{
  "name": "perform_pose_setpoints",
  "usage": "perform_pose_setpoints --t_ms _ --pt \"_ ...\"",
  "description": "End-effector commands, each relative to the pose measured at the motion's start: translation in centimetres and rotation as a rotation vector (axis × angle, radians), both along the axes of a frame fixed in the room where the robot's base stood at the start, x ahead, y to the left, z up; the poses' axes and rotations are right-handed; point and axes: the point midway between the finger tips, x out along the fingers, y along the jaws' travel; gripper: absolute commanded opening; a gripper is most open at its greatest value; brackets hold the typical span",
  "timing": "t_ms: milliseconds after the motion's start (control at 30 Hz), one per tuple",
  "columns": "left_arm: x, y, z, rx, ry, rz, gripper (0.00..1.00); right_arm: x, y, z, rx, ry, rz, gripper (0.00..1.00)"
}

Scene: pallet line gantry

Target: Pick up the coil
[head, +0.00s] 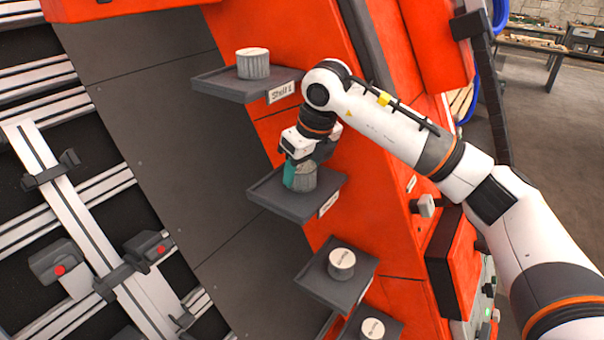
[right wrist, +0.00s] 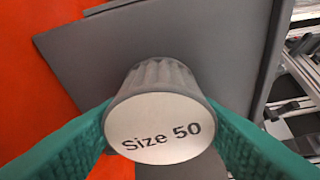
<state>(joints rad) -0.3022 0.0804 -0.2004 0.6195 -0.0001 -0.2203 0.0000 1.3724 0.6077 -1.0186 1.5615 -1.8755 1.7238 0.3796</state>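The coil (head: 304,178), a grey ribbed cylinder, is at the second shelf plate (head: 282,206) from the top, partly hidden by a teal finger. In the right wrist view the coil (right wrist: 160,128) shows its pale end face marked "Size 50". My right gripper (head: 297,170) reaches down to it from above. Its teal fingers (right wrist: 160,115) lie against the coil on both sides, with no clear gap. I cannot tell whether the coil still touches the plate. My left gripper is not in view.
A similar coil (head: 253,64) stands on the upper plate labelled Shelf 1 (head: 232,90). Two more pale-topped coils (head: 342,264) (head: 372,328) stand on lower plates. The orange machine frame (head: 375,190) is close beside my right arm. Metal rails (head: 90,215) run at the left.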

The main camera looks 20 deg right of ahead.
Motion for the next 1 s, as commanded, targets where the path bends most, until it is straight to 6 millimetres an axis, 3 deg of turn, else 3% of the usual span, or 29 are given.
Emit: perform_pose_setpoints --t_ms 33,167,467,800,1000 --pt "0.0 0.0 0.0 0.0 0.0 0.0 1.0 0.0 0.0 0.0 0.001 0.0 0.0 0.45" --pt "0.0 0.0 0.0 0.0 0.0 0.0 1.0 0.0 0.0 0.0 0.001 0.0 0.0 0.24" --pt "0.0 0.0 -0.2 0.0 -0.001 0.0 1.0 0.1 0.0 0.6 0.001 -0.003 0.0 0.22" --pt "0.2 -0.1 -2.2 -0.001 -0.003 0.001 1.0 0.1 0.1 6.8 0.002 -0.006 0.0 0.22" --pt "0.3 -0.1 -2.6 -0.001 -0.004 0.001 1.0 0.1 0.0 9.5 0.002 -0.003 -0.001 0.22"
